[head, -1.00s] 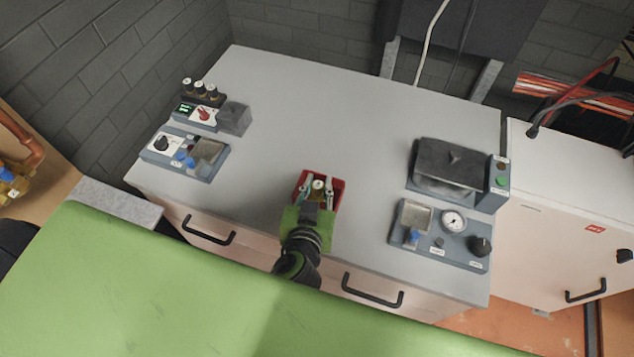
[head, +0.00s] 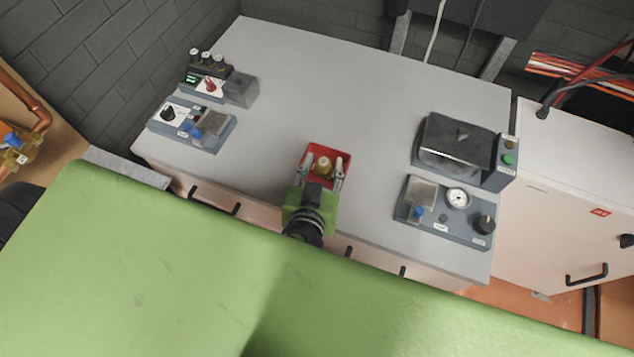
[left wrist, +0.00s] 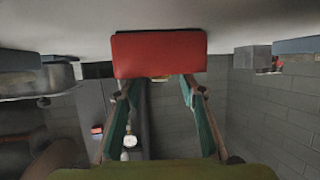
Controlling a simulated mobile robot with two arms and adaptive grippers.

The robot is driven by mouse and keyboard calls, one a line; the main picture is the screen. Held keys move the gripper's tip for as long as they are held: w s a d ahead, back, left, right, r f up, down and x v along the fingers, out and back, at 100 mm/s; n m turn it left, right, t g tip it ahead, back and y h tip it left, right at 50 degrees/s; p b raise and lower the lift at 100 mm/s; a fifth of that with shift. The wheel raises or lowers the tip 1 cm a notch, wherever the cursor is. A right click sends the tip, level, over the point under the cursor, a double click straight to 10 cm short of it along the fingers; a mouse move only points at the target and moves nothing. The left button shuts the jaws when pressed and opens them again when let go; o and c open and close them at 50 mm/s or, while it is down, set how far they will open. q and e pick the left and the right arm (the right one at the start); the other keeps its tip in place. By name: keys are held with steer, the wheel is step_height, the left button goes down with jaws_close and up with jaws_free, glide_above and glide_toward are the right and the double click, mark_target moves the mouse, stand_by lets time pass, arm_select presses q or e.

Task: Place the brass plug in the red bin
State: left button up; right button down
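The red bin (head: 343,160) stands on the grey worktop near its front edge, in the middle of the head view. The brass plug (head: 323,167) shows upright within the bin's outline. My left gripper (head: 323,177) is at the bin's near side, its two fingers apart on either side of the plug in the picture, with gaps showing. In the left wrist view the red bin (left wrist: 160,56) is straight ahead of the open fingers (left wrist: 160,88), and only a sliver of brass shows at its edge. My right gripper is not in view.
The grey worktop (head: 300,80) is clear around and behind the bin. Control units with knobs (head: 190,125) stand at the left. A lidded unit (head: 455,150) and a gauge panel (head: 450,215) stand at the right. Drawer handles (head: 213,199) line the front.

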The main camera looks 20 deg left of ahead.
arm_select(q)
steer(key=b+v, duration=0.2)
steer(key=v, duration=0.6)
steer(key=shift+s+d+f, duration=0.1)
steer(key=shift+s+d, duration=0.05)
steer(key=shift+s, duration=0.15)
steer(key=shift+s+r+b, duration=0.3)
steer(key=shift+s+r, duration=0.1)
steer(key=shift+s, duration=0.2)
